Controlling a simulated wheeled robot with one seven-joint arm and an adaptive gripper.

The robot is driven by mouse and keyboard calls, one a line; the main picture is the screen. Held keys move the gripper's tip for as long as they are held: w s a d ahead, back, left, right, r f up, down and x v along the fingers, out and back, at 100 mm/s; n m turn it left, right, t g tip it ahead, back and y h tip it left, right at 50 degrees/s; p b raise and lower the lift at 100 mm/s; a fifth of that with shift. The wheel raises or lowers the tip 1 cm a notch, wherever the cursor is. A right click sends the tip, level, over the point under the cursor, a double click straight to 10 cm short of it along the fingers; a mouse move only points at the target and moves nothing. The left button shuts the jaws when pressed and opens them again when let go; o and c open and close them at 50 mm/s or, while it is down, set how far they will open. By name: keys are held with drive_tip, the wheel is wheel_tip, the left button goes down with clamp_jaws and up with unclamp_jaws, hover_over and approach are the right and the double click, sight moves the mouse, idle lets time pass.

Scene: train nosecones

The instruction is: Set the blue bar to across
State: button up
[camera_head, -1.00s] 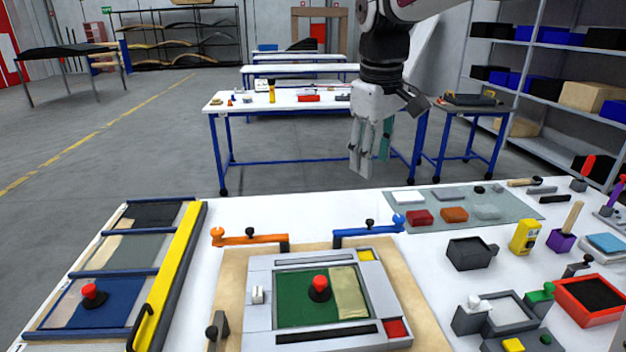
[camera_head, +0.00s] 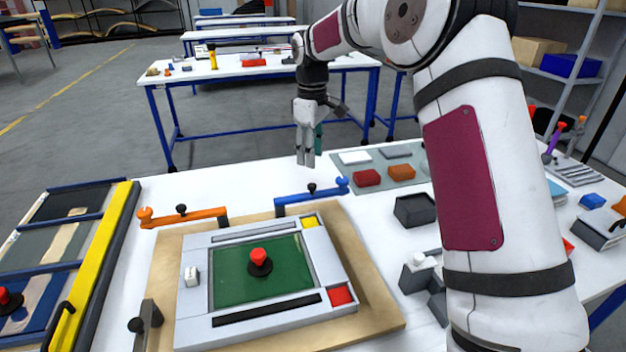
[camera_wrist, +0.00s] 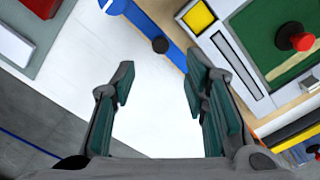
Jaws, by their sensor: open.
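The blue bar (camera_head: 300,198) is pivoted at the back right of the wooden-based fixture and lies along its back edge. It has a black knob (camera_head: 311,188) near its middle and a round blue end (camera_head: 342,183) at the right. The bar also shows in the wrist view (camera_wrist: 147,27), with its knob (camera_wrist: 160,45) just beyond my fingertips. My gripper (camera_head: 306,160) hangs fingers down, above and behind the bar. In the wrist view my gripper (camera_wrist: 157,85) is open with nothing between its fingers.
An orange bar (camera_head: 190,216) lies left of the blue one. The fixture holds a grey frame (camera_head: 195,318) around a green panel (camera_head: 235,285) with a red knob (camera_head: 259,257). A mat with blocks (camera_head: 385,170) lies right of my gripper.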

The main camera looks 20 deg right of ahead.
sight(312, 185)
wheel_tip(312, 185, down, 9)
drive_tip(key=shift+r+p, duration=0.15)
drive_tip(key=shift+p, duration=0.25)
drive_tip(key=shift+c, duration=0.5)
clamp_jaws()
